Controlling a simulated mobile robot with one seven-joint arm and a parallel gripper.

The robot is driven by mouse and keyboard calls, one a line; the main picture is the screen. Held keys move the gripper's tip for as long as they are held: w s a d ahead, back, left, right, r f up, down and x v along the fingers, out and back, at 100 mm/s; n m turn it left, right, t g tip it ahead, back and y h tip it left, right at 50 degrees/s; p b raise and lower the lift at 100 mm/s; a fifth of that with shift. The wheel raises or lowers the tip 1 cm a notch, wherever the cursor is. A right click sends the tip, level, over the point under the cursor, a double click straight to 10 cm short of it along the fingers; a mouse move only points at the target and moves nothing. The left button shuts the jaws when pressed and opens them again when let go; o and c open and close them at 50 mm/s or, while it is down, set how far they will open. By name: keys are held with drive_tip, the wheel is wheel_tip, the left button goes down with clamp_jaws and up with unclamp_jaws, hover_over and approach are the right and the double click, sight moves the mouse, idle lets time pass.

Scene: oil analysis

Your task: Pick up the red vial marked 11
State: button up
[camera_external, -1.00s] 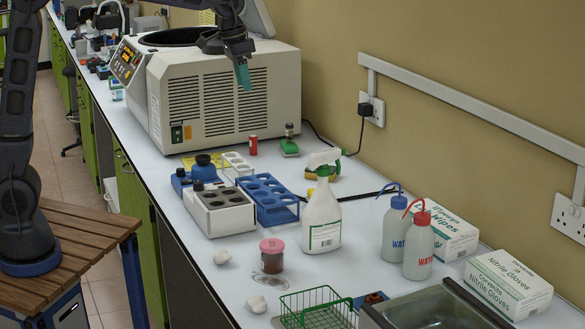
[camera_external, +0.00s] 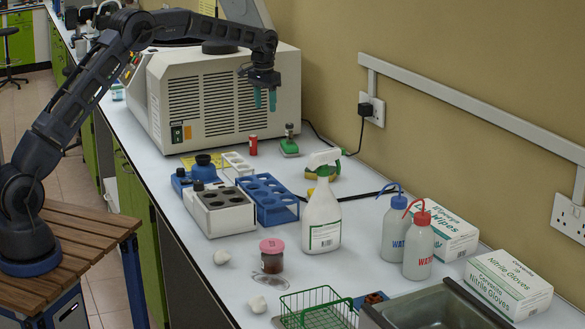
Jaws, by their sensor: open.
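A small red vial (camera_external: 253,145) stands upright on the white bench in front of the beige centrifuge. Its marking is too small to read. My gripper (camera_external: 265,100) is open and empty, with its teal fingers pointing down. In the picture it is above and slightly right of the red vial, in front of the centrifuge's vented side.
The beige centrifuge (camera_external: 235,90) stands close behind. A blue rack (camera_external: 268,198), a grey block with wells (camera_external: 221,210) and a white spray bottle (camera_external: 322,215) stand nearer the camera. A black cable runs along the wall side. The bench around the red vial is mostly clear.

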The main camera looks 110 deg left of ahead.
drive_tip(key=n, duration=0.1)
hover_over(253, 136)
drive_tip(key=f, duration=0.7)
drive_tip(key=shift+s+f, duration=0.25)
drive_tip(key=shift+f, duration=0.15)
drive_tip(key=shift+s+a+f, duration=0.1)
drive_tip(key=shift+f, duration=0.15)
wheel_tip(253, 136, down, 5)
drive_tip(key=shift+f, duration=0.15)
drive_tip(key=shift+w+f, duration=0.15)
drive_tip(key=shift+f, duration=1.15)
drive_tip(key=shift+w+f, duration=0.15)
drive_tip(key=shift+f, duration=1.15)
drive_tip(key=c, duration=1)
drive_tip(key=shift+r, duration=0.15)
drive_tip(key=shift+c, duration=0.2)
